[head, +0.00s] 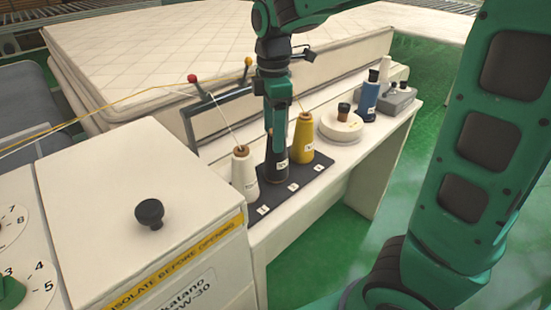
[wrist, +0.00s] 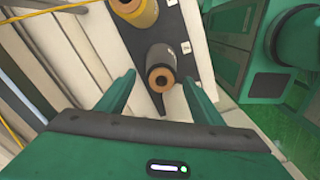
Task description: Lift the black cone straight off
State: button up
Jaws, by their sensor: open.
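The black cone (head: 270,174) stands upright in the middle of a row on a dark mat (head: 309,182), between a white cone (head: 243,174) and a yellow cone (head: 301,140). My gripper (head: 277,143) points down over the black cone and hides much of its upper part in the head view. In the wrist view the black cone (wrist: 158,54) shows its tan top with a dark hole, between the open fingers of my gripper (wrist: 160,80). Whether the fingers are level with the cone is unclear. The yellow cone (wrist: 137,14) shows beyond it.
Thread guides with a red ball (head: 192,79) and a yellow ball (head: 248,62) stand behind the cones, with threads running to them. A round white item (head: 340,128) and a blue bottle (head: 369,99) stand to the right. A white cabinet (head: 110,190) fills the near left.

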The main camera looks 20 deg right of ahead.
send_over(276, 170)
jog(key=w+d, duration=0.1)
jog(key=w, duration=0.2)
jog(key=shift+f, duration=2.6)
jog(key=c, duration=1.3)
